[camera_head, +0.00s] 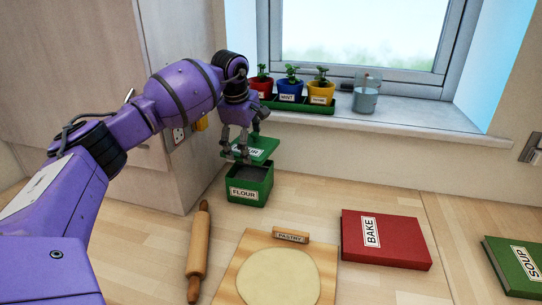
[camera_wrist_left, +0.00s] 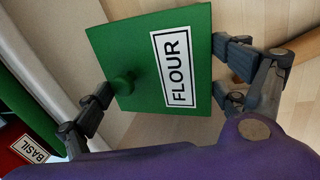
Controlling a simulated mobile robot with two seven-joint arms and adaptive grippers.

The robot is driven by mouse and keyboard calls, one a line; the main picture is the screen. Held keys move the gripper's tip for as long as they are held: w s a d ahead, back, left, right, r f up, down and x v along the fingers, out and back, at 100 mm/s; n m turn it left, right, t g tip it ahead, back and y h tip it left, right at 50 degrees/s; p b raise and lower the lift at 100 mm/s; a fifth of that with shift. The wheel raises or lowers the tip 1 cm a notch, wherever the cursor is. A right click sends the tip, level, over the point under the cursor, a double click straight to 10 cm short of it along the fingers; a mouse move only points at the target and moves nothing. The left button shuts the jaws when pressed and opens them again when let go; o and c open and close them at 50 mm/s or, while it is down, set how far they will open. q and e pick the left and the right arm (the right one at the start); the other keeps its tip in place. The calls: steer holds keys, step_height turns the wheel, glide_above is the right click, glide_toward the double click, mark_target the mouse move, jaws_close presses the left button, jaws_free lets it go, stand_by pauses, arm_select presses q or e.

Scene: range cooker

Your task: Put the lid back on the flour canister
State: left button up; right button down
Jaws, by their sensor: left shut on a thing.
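The green lid (camera_head: 265,147) with a white label is held above the flour canister. It fills the middle of the left wrist view (camera_wrist_left: 200,30), with its green knob (camera_wrist_left: 122,84) and FLOUR label facing the camera. My left gripper (camera_head: 243,152) is shut on the lid, with fingers at opposite sides of it in the wrist view. The green flour canister (camera_head: 246,196) stands open on the counter below, with greyish contents showing inside. A gap shows between the lid and the canister rim. My right gripper is in neither view.
A rolling pin (camera_head: 197,255) and a pastry board (camera_head: 238,278) with dough (camera_head: 278,278) lie in front. A red BAKE book (camera_head: 385,240) and a green SOUP book (camera_head: 515,265) lie right. Potted herbs (camera_head: 291,88) and a glass (camera_head: 366,96) stand on the sill behind.

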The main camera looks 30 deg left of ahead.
arm_select(q)
steer(key=shift+n, duration=0.8)
steer(key=shift+a+f, duration=0.1)
steer(key=shift+a, duration=0.25)
steer(key=shift+d, duration=0.15)
step_height(320, 180, down, 3)
steer(key=shift+f+b, duration=0.2)
steer(key=shift+b, duration=0.15)
step_height(320, 180, down, 3)
steer(key=shift+r+b, duration=0.1)
steer(key=shift+b, duration=0.25)
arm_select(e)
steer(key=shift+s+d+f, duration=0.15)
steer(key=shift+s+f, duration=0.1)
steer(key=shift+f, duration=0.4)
